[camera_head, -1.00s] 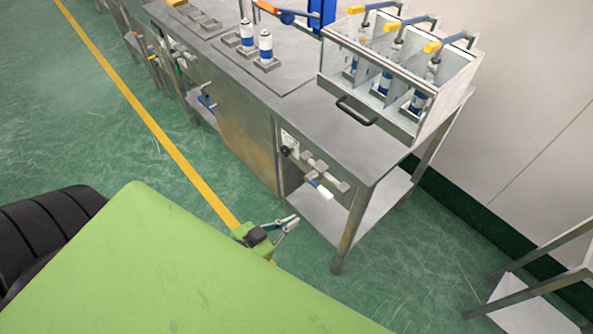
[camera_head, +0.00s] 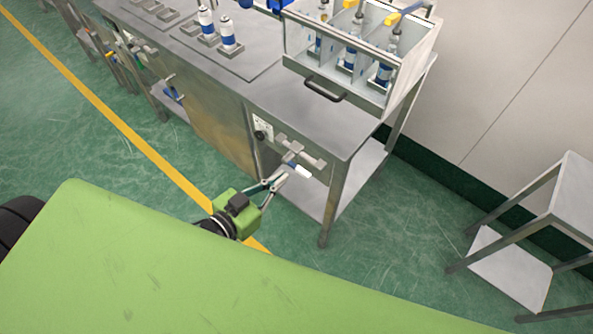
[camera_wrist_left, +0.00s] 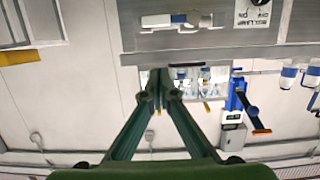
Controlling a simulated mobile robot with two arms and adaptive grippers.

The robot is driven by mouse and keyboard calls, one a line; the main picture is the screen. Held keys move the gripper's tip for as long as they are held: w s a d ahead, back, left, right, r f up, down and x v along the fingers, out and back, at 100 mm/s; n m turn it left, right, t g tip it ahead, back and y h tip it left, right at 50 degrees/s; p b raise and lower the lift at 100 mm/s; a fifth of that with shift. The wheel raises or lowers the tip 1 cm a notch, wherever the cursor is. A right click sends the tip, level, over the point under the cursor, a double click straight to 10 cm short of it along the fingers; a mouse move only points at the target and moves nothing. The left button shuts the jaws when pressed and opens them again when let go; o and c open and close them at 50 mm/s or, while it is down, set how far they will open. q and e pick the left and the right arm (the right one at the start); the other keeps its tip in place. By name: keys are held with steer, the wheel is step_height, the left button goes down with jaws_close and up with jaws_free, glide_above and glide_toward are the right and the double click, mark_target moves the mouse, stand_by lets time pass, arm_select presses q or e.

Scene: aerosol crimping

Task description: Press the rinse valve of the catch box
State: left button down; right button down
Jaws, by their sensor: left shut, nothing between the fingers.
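The catch box (camera_head: 375,80) is a clear-walled box with a metal front and a dark handle, standing on the right end of the steel bench. Below it, on the bench front, is a small lever with a white tip (camera_head: 303,171), apparently the rinse valve. It also shows in the left wrist view as a blue and white piece (camera_wrist_left: 190,19) on a metal bracket. My left gripper (camera_head: 283,171) is shut and empty, its fingertips close to the lever in the head view; whether they touch is unclear. Its tips also show in the left wrist view (camera_wrist_left: 164,77). My right gripper is not in view.
The steel bench (camera_head: 270,88) carries blue and white cans (camera_head: 227,35) in holders. A dark knob (camera_head: 260,134) and label sit left of the lever. A lower shelf (camera_head: 365,165) lies under the bench. A separate steel stand (camera_head: 560,195) is at the right; floor between is free.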

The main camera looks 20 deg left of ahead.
arm_select(q)
steer(key=p, duration=0.1)
glide_above(297, 170)
steer(key=s, duration=0.3)
steer(key=f, duration=0.3)
steer(key=w+f, duration=0.1)
steer(key=shift+d+f, duration=0.35)
steer(key=shift+f, duration=0.6)
steer(key=shift+a+f, duration=0.1)
